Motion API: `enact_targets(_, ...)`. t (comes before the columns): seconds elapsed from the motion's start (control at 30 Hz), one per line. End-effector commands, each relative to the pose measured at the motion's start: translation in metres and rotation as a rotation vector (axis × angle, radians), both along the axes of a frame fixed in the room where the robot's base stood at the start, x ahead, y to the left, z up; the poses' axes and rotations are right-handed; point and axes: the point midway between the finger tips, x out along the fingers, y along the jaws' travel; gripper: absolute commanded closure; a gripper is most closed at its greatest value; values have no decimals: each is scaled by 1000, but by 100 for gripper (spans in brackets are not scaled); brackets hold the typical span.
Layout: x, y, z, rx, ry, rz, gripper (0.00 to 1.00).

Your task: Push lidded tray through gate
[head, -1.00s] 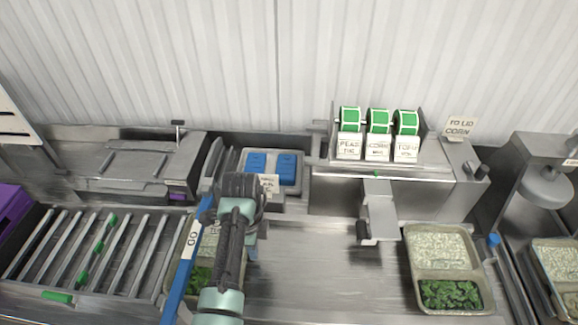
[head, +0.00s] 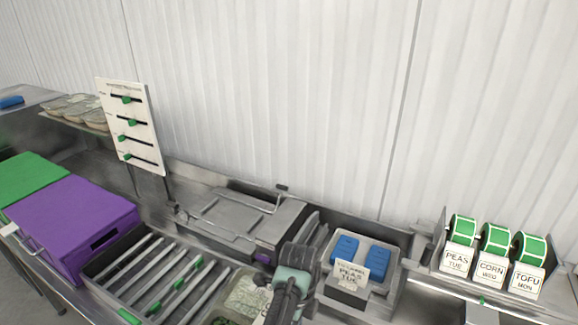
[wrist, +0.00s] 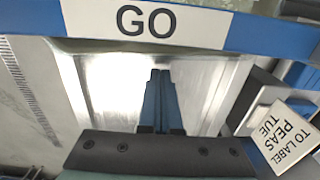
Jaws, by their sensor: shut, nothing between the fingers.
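The gate's blue bar (wrist: 260,32) with its white GO label (wrist: 145,22) crosses the top of the wrist view. My gripper (wrist: 160,75) is shut and empty, its dark blue fingers together, pointing towards the bar over bright steel. A tray (head: 248,296) with pale food and some green shows at the bottom of the head view, beside the roller rack. My arm hides part of it, and I cannot make out its lid. A thin pale edge shows under the bar in the wrist view; I cannot tell if the fingers touch anything.
The roller rack (head: 100,268) lies to the left, with a purple box (head: 75,225) beyond it. A steel machine (head: 235,222) stands behind. A bin with blue blocks (head: 345,247) and a PEAS TUE sign (head: 350,275) is close right of my arm. Label rolls (head: 495,240) are farther right.

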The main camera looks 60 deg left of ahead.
Motion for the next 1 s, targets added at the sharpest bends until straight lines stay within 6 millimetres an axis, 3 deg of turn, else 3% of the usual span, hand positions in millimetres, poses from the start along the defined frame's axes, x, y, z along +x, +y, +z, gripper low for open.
enact_targets(0.1, 20, -25, 2, -2, 3, -7, 100)
enact_targets(0.4, 20, -20, 64, 4, -4, 1, 100)
enact_targets(0.6, 19, -21, 92, 1, -1, 1, 100)
enact_targets(1.0, 18, -21, 100, -1, 2, 1, 100)
